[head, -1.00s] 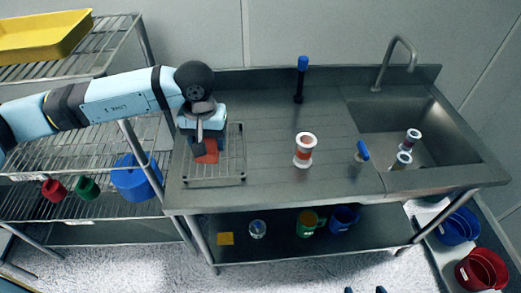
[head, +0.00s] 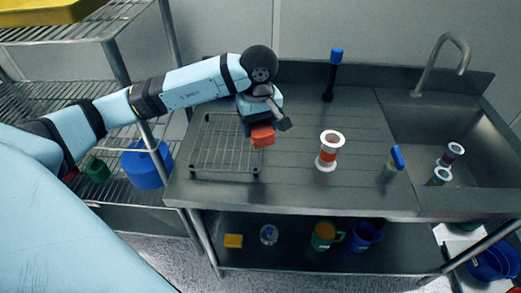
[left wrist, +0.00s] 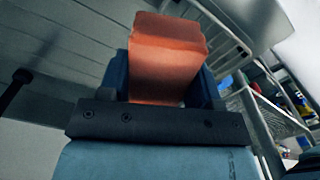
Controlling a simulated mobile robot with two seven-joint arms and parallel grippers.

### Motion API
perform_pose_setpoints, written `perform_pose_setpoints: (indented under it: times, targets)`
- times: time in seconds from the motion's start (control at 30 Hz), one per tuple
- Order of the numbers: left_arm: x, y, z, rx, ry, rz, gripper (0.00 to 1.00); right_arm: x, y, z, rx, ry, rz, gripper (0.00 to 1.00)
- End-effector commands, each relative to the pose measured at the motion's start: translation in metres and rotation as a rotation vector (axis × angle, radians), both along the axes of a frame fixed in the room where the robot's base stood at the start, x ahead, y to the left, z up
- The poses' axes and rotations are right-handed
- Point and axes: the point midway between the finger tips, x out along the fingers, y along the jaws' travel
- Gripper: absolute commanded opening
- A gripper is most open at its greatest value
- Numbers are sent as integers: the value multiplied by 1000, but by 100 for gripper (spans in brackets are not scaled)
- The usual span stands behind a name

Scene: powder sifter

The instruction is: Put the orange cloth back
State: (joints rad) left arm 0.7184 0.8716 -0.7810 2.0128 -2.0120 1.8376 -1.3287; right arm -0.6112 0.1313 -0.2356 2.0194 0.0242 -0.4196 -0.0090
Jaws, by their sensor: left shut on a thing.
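The orange cloth (head: 262,135) shows as a small folded block in my left gripper (head: 260,124). The gripper is shut on it above the steel counter, at the right edge of the wire rack (head: 215,150). In the left wrist view the cloth (left wrist: 166,60) stands out between the dark fingers. The wire rack is empty on the counter's left part. My right gripper is not in view.
A white and orange sifter (head: 328,151) stands on the counter to the right of the gripper. A blue-topped tool (head: 333,75) stands behind it, and a blue-handled tool (head: 397,158) is farther right. The sink (head: 430,130) holds two small cylinders. Wire shelves (head: 70,95) are at the left.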

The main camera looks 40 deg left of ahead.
Motion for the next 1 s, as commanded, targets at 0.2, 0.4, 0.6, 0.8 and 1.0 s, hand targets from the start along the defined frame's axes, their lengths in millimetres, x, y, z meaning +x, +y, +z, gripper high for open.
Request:
perform_pose_setpoints:
  times: [0.2,0.4,0.6,0.8,1.0]
  targets:
    - [-1,0,-42,-1,2,0,39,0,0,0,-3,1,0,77]
    - [0,0,-55,-1,1,0,39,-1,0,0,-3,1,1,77]
    - [-1,-1,-84,-1,2,-1,39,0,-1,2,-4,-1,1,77]
    - [0,0,-92,-1,-1,-1,39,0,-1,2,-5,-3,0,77]
    - [0,0,-95,0,-1,-1,39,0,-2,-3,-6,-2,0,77]
